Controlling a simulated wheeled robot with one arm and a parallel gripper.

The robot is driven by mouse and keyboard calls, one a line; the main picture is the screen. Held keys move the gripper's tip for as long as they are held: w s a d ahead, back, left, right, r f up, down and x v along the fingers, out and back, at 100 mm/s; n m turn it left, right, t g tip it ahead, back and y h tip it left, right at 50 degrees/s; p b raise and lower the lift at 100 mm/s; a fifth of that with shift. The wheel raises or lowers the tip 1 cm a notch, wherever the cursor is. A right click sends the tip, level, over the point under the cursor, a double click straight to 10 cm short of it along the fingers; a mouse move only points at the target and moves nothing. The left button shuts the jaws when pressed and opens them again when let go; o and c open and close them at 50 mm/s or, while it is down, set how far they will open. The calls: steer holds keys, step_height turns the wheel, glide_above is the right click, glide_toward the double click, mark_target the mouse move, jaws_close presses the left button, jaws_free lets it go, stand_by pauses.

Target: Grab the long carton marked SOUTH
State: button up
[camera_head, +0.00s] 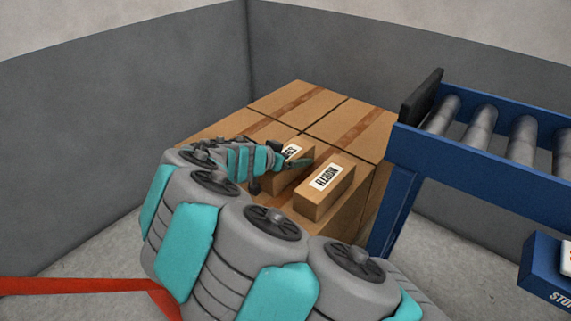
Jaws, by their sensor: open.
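Two long brown cartons lie side by side on top of the stacked boxes. The left long carton (284,182) is partly covered by my gripper, and only part of its white label shows, so I cannot read the whole word. The right long carton (335,192) has a white label that seems to read NORTH, seen at a slant. My gripper (293,160) is open, over the left carton's top. My arm comes up from the bottom of the view and hides part of the carton. I cannot tell whether the fingers touch it.
Large taped boxes (352,122) form a stack against the grey corner walls (180,85). A blue roller conveyor (480,165) with a dark end plate stands close on the right. A red bar (75,285) crosses the lower left. Bare floor shows at left.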

steer(key=c, duration=1.5)
